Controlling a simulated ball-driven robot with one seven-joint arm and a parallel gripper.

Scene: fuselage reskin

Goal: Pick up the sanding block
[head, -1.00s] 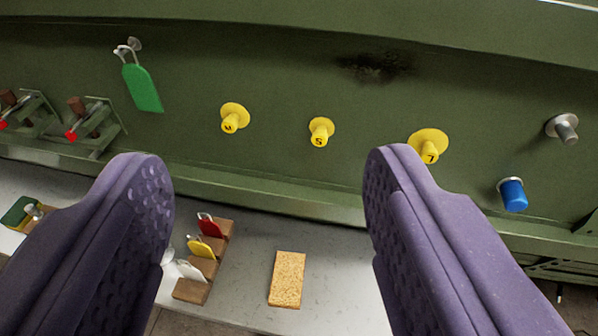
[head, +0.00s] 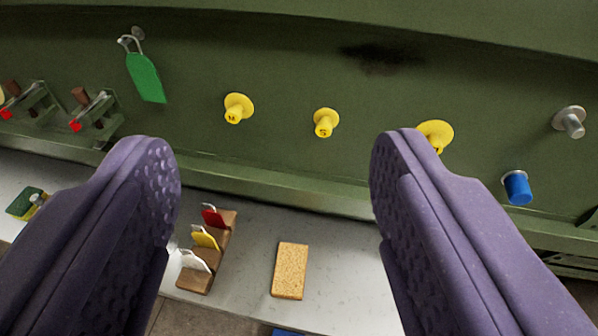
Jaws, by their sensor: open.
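A tan, speckled rectangular block (head: 290,271), which looks like the sanding block, lies flat on the pale grey ledge (head: 345,262). It shows low in the picture, right of a wooden rack. My gripper (head: 274,145) is open and empty, with its two purple, dimpled fingers wide apart at left and right. In the picture the block lies between the fingers and touches neither. How far the fingers are above it I cannot tell.
The wooden rack (head: 218,252) holds red, yellow and white tags beside the block. Yellow numbered plugs (head: 325,122), a green tag (head: 145,78) and a blue cap (head: 517,188) are on the green wall behind. A green-and-yellow item (head: 25,203) lies at far left. The ledge right of the block is clear.

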